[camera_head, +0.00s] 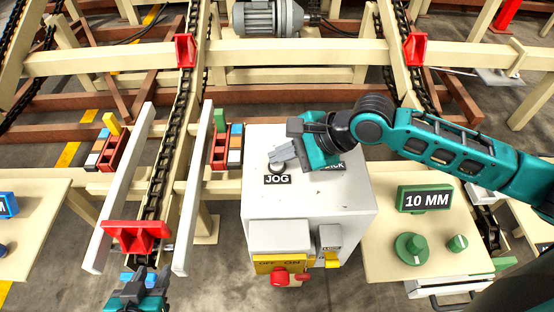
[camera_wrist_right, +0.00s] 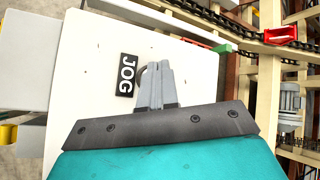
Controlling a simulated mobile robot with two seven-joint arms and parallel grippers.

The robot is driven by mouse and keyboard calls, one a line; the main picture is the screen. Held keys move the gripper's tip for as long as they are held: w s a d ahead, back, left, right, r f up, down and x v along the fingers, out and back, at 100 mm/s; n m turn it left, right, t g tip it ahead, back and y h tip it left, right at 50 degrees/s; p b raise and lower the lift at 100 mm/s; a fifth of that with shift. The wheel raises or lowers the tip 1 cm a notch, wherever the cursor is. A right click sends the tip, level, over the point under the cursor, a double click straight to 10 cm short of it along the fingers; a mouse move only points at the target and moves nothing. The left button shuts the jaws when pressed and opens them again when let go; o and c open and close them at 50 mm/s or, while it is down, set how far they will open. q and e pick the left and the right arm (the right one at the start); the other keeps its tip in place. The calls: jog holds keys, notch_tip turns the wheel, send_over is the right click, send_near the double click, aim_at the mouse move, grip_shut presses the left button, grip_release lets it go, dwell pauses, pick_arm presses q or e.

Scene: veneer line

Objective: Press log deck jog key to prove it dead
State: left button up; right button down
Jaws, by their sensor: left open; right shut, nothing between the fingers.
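The white control box (camera_head: 345,195) stands at the middle of the head view. In the right wrist view the shut fingers (camera_wrist_right: 156,72) hide most of the key, beside the JOG label (camera_wrist_right: 126,75). A second label is partly covered by my right gripper. My left gripper (camera_head: 138,277) is open, low at the left.
The box front has a red switch handle (camera_head: 284,277) on a yellow OFF/ON plate (camera_head: 270,262) and a small grey unit with a yellow part. A side table (camera_head: 385,262) holds a green 10 MM block (camera_head: 425,198) and green knobs. Chains with red dogs (camera_head: 136,232) run at the left.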

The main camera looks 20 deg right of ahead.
aim_at(281, 164)
jog(key=shift+f, duration=0.25)
dwell(0.3)
jog(key=shift+r, duration=0.1)
jog(key=shift+r+p, duration=0.75)
jog(key=shift+p, duration=0.35)
jog(key=shift+r, duration=2.5)
